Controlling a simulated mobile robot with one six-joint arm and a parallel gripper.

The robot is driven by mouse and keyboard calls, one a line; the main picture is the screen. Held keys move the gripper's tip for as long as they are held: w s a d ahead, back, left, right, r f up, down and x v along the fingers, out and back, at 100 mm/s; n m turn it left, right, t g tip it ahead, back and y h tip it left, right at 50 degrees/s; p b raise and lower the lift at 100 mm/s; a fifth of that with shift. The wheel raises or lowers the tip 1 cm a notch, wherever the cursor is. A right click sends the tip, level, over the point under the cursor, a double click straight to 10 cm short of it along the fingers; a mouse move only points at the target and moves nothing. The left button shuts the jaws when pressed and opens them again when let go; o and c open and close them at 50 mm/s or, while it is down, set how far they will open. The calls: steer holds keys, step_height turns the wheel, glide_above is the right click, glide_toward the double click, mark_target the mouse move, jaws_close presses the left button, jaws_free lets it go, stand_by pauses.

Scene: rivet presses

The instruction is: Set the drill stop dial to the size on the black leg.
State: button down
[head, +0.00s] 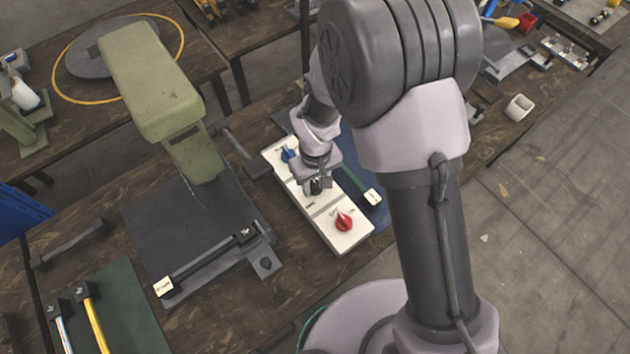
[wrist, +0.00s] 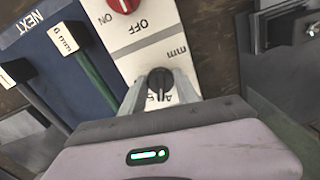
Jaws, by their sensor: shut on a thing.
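A white control panel (head: 322,213) lies on the bench, with a blue knob (head: 288,155) at its far end and a red knob (head: 344,223) at its near end. The black dial (wrist: 160,84) sits between them, beside "mm" print. My gripper (head: 316,187) is shut on this dial, one finger on each side. Some marks by the dial show between the fingers, partly hidden; its setting cannot be read surely. A black leg (head: 205,263) lies along the front of the press base, with a white tag (head: 163,287) too small to read.
The green press (head: 160,85) stands left of the panel. A blue mat (wrist: 35,38) marked "NEXT" lies beside the panel, with a green leg (wrist: 98,75) tagged "6 mm". A green mat (head: 120,310) holds a yellow leg (head: 97,320) and a pale one.

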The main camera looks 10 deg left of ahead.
mark_target(316, 184)
steer(key=shift+n+p, duration=0.35)
steer(key=shift+n, duration=1.75)
steer(key=shift+w, duration=0.1)
steer(key=c, duration=0.9)
jaws_free()
steer(key=shift+r, duration=0.1)
step_height(316, 184, up, 17)
steer(key=p, duration=0.5)
steer(key=shift+r, duration=0.15)
